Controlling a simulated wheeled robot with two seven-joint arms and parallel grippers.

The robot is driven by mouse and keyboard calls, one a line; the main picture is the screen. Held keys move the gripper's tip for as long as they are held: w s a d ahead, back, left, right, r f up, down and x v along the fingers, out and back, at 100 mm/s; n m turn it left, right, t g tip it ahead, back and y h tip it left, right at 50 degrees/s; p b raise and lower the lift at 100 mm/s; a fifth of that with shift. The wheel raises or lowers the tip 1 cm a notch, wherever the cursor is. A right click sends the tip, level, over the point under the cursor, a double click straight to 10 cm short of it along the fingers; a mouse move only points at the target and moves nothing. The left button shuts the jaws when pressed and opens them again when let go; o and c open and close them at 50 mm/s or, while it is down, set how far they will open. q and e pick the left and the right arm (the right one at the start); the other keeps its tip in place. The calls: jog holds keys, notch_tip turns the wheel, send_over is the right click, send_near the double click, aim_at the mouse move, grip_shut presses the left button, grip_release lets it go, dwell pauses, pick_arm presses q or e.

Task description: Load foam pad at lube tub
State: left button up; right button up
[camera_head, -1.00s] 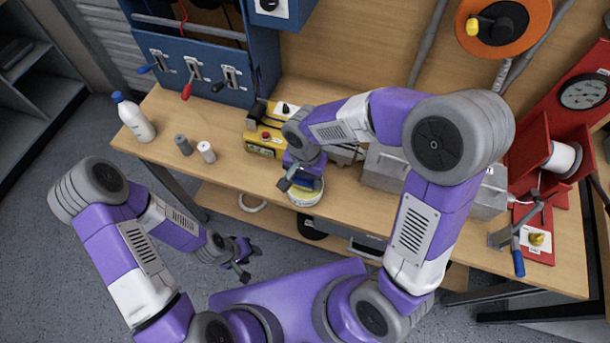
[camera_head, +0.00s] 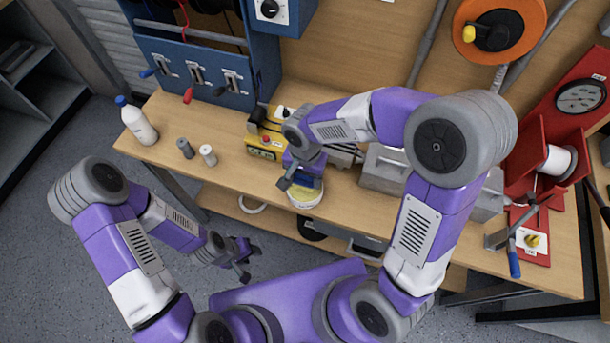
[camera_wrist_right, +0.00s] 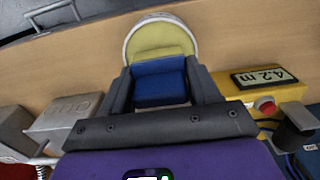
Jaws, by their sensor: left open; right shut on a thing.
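My right gripper (camera_head: 300,180) is shut on a blue block (camera_wrist_right: 160,82), with a yellowish edge showing just beyond it in the right wrist view; I take this to be the foam pad. The lube tub (camera_head: 306,202) is a round white tub with pale yellow contents at the front edge of the bench, and it also shows in the right wrist view (camera_wrist_right: 161,18). The pad is over the tub; I cannot tell whether it touches the contents. My left gripper (camera_head: 243,262) is open and empty, over the floor in front of the bench.
A yellow device (camera_head: 265,140) stands behind and left of the tub. A grey metal box (camera_head: 385,168) is to the right. A white bottle (camera_head: 138,122) and two small cylinders (camera_head: 208,155) stand on the left of the bench. Bare wood lies between them and the tub.

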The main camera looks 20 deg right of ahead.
jog(key=shift+r+p, duration=1.6)
jog(key=shift+r, duration=0.85)
